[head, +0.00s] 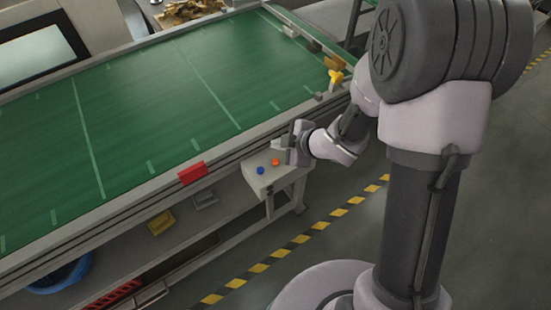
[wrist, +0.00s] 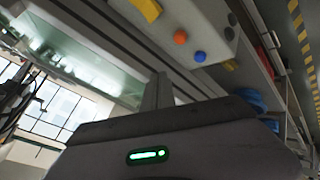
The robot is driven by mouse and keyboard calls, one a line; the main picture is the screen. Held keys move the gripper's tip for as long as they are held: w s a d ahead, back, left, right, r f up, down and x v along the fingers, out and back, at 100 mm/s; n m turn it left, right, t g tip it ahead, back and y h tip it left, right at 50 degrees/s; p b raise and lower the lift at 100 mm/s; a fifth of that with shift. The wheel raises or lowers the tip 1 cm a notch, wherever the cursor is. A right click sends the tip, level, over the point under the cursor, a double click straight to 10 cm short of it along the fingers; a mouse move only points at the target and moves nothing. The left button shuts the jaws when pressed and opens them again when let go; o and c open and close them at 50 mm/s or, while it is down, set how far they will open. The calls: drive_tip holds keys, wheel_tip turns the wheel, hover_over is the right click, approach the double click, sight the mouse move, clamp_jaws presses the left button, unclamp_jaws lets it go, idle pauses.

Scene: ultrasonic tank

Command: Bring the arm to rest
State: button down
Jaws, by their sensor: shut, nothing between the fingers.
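My gripper (head: 287,143) is shut and empty. In the head view it sits by the front edge of the green-topped table, just above the back of a small grey box with buttons. In the wrist view its closed fingers (wrist: 160,93) point up, below the box with an orange button (wrist: 180,37) and a blue button (wrist: 200,56). My arm is bent, reaching left from its column. I cannot tell whether the fingers touch the box.
The long green table (head: 150,100) fills the left. The grey button box (head: 262,181) juts from its front edge. A lower shelf holds a yellow bin (head: 161,222). Open floor lies right of a yellow-black stripe (head: 300,240).

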idle(0.4)
drive_tip(key=s+d+r+m+t+h+b, duration=0.25)
drive_tip(key=d+r+m+h, duration=0.45)
drive_tip(key=d+r+m, duration=0.5)
drive_tip(key=s+a+r+m+g+y+b, duration=0.1)
drive_tip(key=s+m, duration=0.4)
drive_tip(key=s, duration=0.5)
drive_tip(key=s+a+r+m+g+y+b, duration=0.1)
drive_tip(key=s+r+m, duration=0.3)
drive_tip(key=s, duration=0.6)
drive_tip(key=shift+a+m+g+b, duration=0.35)
drive_tip(key=shift+m+g, duration=0.2)
drive_tip(key=shift+m, duration=0.25)
